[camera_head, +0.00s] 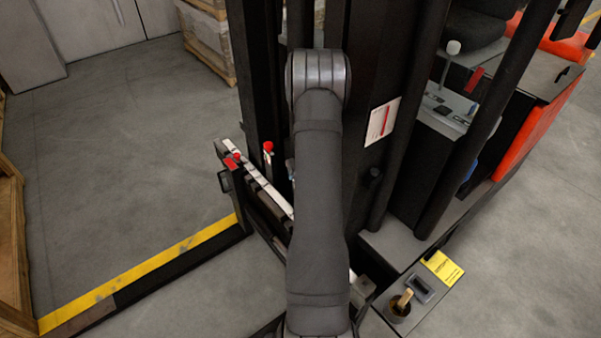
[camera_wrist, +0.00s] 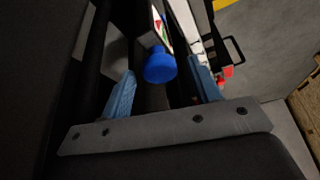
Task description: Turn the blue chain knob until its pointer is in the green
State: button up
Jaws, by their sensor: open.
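The blue chain knob (camera_wrist: 160,66) shows in the wrist view, ahead of my gripper and between the lines of its two fingers. A small dial plate (camera_wrist: 161,28) with green and red marks sits just behind the knob. The knob's pointer cannot be made out at this size. My gripper (camera_wrist: 164,88) is open, with one blue finger on each side of the knob and a gap on both sides. In the head view my arm covers the knob and the gripper.
A forklift mast (camera_head: 375,110) stands close around my arm. A white rail with a red-topped lever (camera_head: 268,148) lies left of the arm. A yellow-striped edge (camera_head: 140,272) runs along the floor. Wooden crates stand at the far left (camera_head: 12,240). Open floor (camera_head: 140,130) lies at left.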

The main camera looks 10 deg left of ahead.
jog(key=shift+c, duration=0.5)
jog(key=c, duration=0.9)
jog(key=shift+m, duration=0.4)
jog(key=shift+a+m+t+h, duration=0.15)
jog(key=shift+m+h, duration=0.35)
jog(key=shift+m, duration=0.6)
jog(key=shift+m+t+h, duration=0.25)
jog(key=shift+m+h, duration=0.25)
jog(key=shift+m, duration=0.6)
jog(key=m+h, duration=0.1)
jog(key=m, duration=0.1)
jog(key=m+h, duration=0.1)
jog(key=m, duration=0.2)
jog(key=shift+a, duration=0.15)
jog(key=m+g+h, duration=0.1)
jog(key=m, duration=0.2)
jog(key=m+g, duration=0.1)
jog(key=m, duration=0.2)
jog(key=shift+w+a+m+h, duration=0.1)
jog(key=shift+a+m+h, duration=0.05)
jog(key=shift+m+h, duration=0.25)
jog(key=m+g, duration=0.1)
jog(key=m, duration=0.2)
jog(key=m+g, duration=0.1)
jog(key=m, duration=0.2)
jog(key=shift+w+m+h, duration=0.15)
jog(key=shift+m+h, duration=0.15)
jog(key=shift+h, duration=0.1)
jog(key=shift+g, duration=0.3)
